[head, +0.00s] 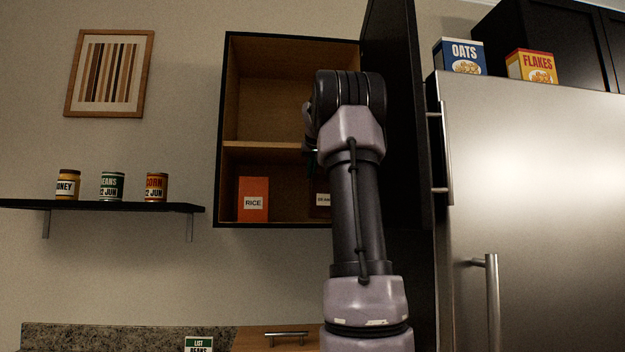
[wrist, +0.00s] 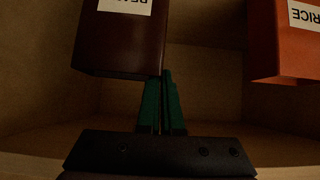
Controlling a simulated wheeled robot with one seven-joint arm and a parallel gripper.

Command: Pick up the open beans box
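The open beans box (head: 321,211) is dark brown with a white label. It is in the lower compartment of the open wall cabinet, right of the rice box, partly hidden by my arm in the head view. In the wrist view the beans box (wrist: 122,45) appears upside down. My gripper (wrist: 164,82) has green fingers close together at one top edge of the box. One fingertip runs behind the box's front face and the other lies outside its side wall, so they appear shut on that wall. The box's inside is hidden.
The orange rice box (head: 253,200) stands left of the beans box; it also shows in the wrist view (wrist: 285,45). The cabinet (head: 223,130) has a middle shelf and side walls; its open door (head: 400,130) is close right of my arm. The fridge (head: 540,200) stands further right.

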